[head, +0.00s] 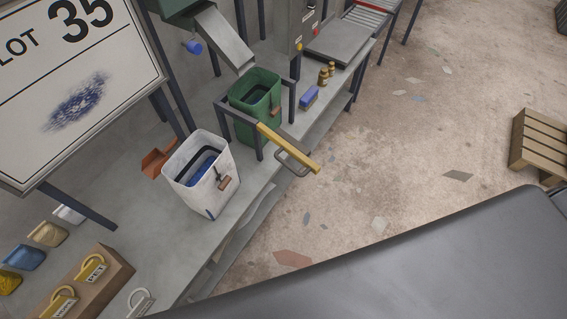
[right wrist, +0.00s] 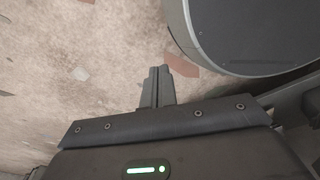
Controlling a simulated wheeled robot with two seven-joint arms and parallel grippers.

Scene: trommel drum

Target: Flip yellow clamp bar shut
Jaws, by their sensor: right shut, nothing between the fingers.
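The yellow clamp bar (head: 288,147) shows in the head view. It sticks out from the dark frame (head: 229,108) around the green bag (head: 249,112), toward the lower right, and its free end reaches past the bench's front edge. The green bag stands open below the grey chute (head: 224,40). My right gripper (right wrist: 157,72) shows only in the right wrist view, with its fingers together and empty above the floor, away from the bar. My left gripper is in neither view.
A white bag (head: 188,185) stands on the grey bench (head: 262,191) left of the clamp bar. A blue block (head: 309,97) and small brown bottles (head: 325,75) stand behind the bar. A wooden pallet (head: 540,141) lies at the right. The floor between is open.

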